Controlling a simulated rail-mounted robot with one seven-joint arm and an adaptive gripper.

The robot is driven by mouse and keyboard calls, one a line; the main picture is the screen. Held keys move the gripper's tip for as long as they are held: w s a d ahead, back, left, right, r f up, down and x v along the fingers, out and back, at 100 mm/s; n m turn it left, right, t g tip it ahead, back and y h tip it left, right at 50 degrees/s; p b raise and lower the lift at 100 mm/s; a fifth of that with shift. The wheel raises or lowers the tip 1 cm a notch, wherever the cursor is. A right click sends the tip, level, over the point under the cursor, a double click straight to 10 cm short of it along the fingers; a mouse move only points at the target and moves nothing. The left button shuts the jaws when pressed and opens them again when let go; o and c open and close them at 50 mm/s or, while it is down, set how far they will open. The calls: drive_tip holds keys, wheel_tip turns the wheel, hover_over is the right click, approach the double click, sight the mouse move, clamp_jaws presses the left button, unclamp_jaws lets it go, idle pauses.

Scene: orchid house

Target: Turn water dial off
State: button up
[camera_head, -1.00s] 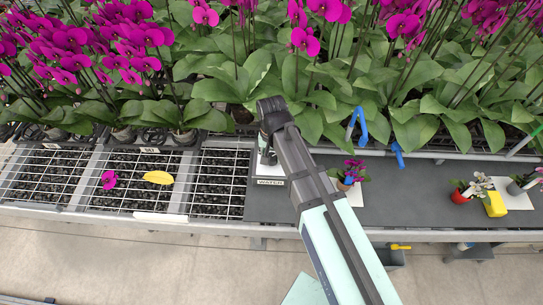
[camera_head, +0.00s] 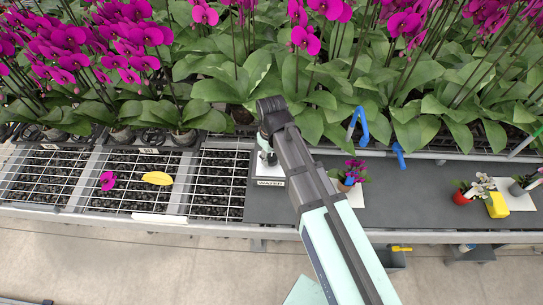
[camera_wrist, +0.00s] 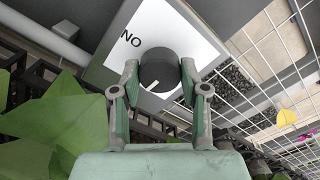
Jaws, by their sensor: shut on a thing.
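The water dial is a round dark grey knob (camera_wrist: 160,70) on a white plate (camera_wrist: 150,28) in the wrist view. The letters "NO" show on the plate, and a white mark shows near the knob's lower edge. My gripper (camera_wrist: 160,72) has one finger on each side of the knob and is shut on it. In the head view my gripper (camera_head: 267,150) is over the white plate, behind the "WATER" label (camera_head: 270,183). The dial itself is hidden there by my arm.
Leafy orchids (camera_head: 260,80) crowd close behind my gripper. On the dark bench top (camera_head: 400,195) to the right stand a small potted orchid (camera_head: 350,175) and a red pot (camera_head: 462,197).

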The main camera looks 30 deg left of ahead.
sight(271, 158)
drive_tip(key=shift+d+n, duration=0.1)
drive_tip(key=shift+n, duration=0.4)
drive_tip(key=o, duration=1.2)
drive_tip(key=shift+c, duration=0.2)
drive_tip(key=shift+r, duration=0.1)
wheel_tip(271, 158, up, 12)
